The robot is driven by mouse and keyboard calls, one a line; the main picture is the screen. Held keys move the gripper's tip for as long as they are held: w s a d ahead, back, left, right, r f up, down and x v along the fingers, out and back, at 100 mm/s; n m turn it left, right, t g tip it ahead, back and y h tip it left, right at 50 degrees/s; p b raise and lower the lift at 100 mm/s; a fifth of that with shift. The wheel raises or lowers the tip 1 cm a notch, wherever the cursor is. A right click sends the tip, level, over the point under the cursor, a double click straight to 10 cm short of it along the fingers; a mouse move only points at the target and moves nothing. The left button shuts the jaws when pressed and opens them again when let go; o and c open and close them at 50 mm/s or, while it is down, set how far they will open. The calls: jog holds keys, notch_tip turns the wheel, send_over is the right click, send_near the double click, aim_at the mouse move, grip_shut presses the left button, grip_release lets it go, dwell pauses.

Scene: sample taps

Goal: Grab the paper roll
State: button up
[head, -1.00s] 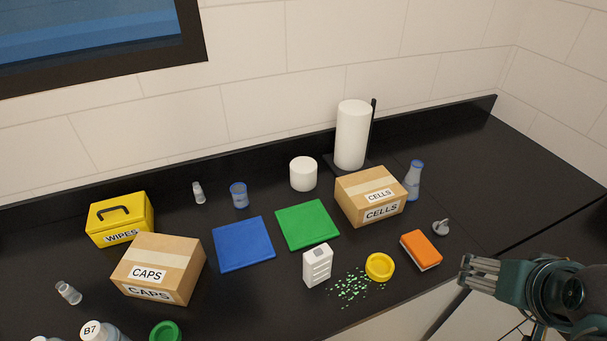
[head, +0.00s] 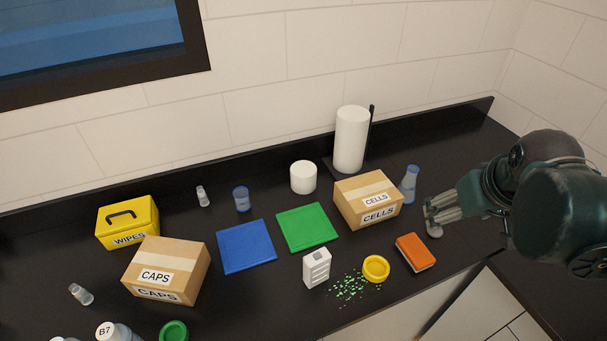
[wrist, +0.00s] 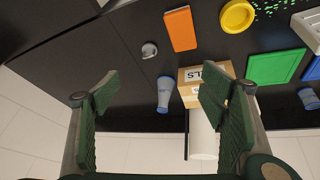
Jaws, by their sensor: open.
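The tall white paper roll (head: 351,140) stands upright on a dark stand with a black post at the back of the counter, behind the CELLS box. In the wrist view the roll (wrist: 203,138) shows as a white cylinder partly hidden by the box and my right-hand finger. My gripper (head: 431,216) is open and empty, over the right part of the counter, right of the CELLS box and apart from the roll. In the wrist view my gripper's fingers (wrist: 160,95) are spread wide with nothing held between them.
The CELLS box (head: 368,203) and a blue flask (head: 410,184) stand between my gripper and the roll. A short white cylinder (head: 303,178) stands left of the roll. An orange sponge (head: 415,252) lies near the front edge. The back right counter is clear.

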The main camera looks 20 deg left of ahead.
jog(key=w+a+r+n+g+p, duration=0.2)
jog(key=w+a+n+p, duration=0.2)
jog(key=w+a, duration=0.5)
jog(key=n+g+p, duration=0.3)
jog(key=n+p, duration=0.7)
send_over(303, 169)
jog(key=d, duration=0.1)
jog(key=shift+h, duration=0.4)
notch_tip(303, 169, down, 12)
jog(key=shift+f, duration=0.1)
jog(key=shift+s+a+f, duration=0.1)
jog(key=shift+a+f, duration=0.25)
jog(key=shift+a, duration=0.15)
jog(key=shift+f, duration=1.3)
jog(key=shift+f, duration=0.15)
